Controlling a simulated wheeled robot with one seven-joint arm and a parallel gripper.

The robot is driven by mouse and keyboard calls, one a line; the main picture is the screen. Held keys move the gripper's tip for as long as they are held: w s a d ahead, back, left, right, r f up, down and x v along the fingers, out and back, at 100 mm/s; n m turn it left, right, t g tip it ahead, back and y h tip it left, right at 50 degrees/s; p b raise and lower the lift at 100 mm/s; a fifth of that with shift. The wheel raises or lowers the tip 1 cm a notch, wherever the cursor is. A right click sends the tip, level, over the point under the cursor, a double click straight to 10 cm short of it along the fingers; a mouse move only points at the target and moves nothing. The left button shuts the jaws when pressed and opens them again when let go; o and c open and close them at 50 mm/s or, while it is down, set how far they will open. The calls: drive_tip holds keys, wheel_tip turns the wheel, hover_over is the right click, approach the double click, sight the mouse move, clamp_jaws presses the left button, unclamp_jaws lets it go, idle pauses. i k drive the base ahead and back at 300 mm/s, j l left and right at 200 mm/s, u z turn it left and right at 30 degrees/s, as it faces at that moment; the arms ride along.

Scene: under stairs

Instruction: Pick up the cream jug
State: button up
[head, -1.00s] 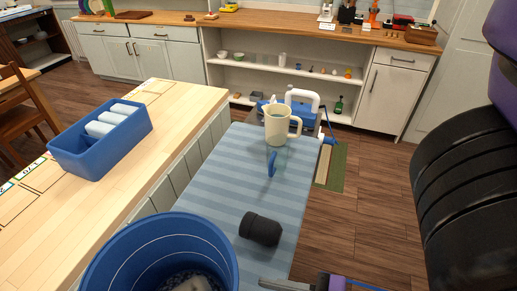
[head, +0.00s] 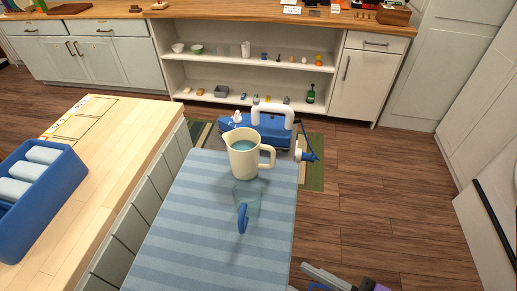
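The cream jug (head: 243,158) stands upright near the far end of the blue striped surface (head: 180,237). Its handle points right, its spout left, and something bluish shows inside it. A clear cup with a blue handle (head: 243,214) is just in front of it and overlaps its base in the picture. Part of my gripper (head: 325,280) shows at the bottom edge, right of the striped surface and well apart from the jug. Its fingertips are not clear enough to tell open from shut.
A blue device with a white handle (head: 270,136) is just behind the jug. Open shelves (head: 280,64) line the back.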

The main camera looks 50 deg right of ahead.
sight(243, 144)
drive_tip(key=k+l+z, duration=0.1)
drive_tip(key=k+z, duration=0.15)
drive_tip(key=z, duration=0.15)
drive_tip(key=k+l+z, duration=0.2)
drive_tip(key=z, duration=0.25)
drive_tip(key=k, duration=0.05)
